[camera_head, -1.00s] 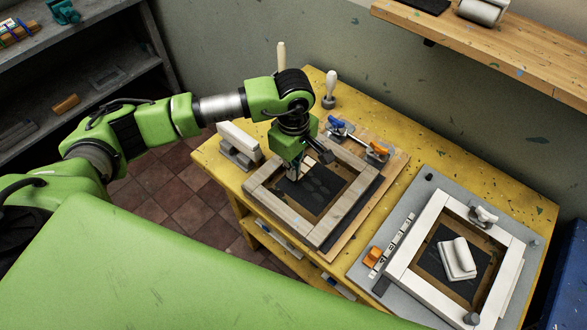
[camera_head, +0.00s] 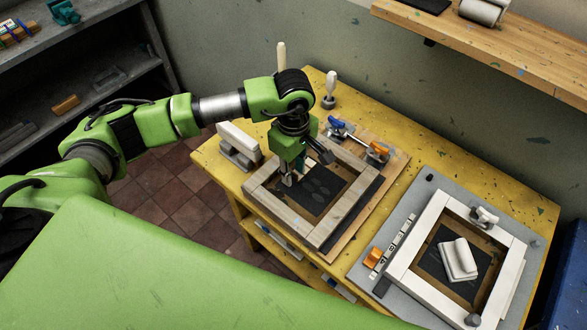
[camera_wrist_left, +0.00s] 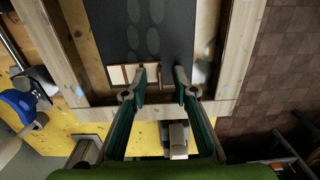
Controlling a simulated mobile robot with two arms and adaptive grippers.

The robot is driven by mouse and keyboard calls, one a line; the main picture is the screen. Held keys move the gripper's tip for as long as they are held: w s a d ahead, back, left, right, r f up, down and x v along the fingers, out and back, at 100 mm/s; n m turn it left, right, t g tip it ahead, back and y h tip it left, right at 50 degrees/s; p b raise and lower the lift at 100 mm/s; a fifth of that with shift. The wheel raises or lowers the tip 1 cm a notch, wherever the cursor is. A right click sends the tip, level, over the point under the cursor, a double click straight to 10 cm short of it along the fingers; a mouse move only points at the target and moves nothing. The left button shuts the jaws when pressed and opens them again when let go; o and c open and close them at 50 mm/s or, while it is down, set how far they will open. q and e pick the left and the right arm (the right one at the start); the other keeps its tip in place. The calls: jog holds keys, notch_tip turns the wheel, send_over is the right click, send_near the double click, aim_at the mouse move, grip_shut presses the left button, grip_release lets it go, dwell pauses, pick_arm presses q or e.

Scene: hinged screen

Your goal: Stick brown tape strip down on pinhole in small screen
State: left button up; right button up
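The small screen, a wooden frame (camera_head: 330,235) around dark mesh (camera_head: 325,183), lies on the yellow table; its frame (camera_wrist_left: 235,55) and mesh (camera_wrist_left: 150,25) also fill the upper wrist view. My left gripper (camera_head: 307,168) points down over the screen's back-left part. In the left wrist view its fingers (camera_wrist_left: 161,75) are spread apart, with nothing clearly held. Pale rectangular pieces (camera_wrist_left: 119,75) lie beside one fingertip, at the mesh's edge. A small brown piece (camera_wrist_left: 155,83) shows between the fingers; whether it is the tape strip is unclear. I cannot make out the pinhole. My right gripper is out of view.
Blue-handled (camera_head: 338,125) and orange-handled (camera_head: 376,149) clamps stand behind the screen. A white-framed screen (camera_head: 411,257) holding a pale block (camera_head: 457,259) lies to the right. A grey-and-white block (camera_head: 238,145) and an upright handled tool (camera_head: 330,90) stand nearby.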

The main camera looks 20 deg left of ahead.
aim_at(293, 172)
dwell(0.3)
pick_arm(q)
jog(key=shift+r+p, duration=1.4)
jog(key=shift+r, duration=2.15)
jog(key=shift+f, duration=0.1)
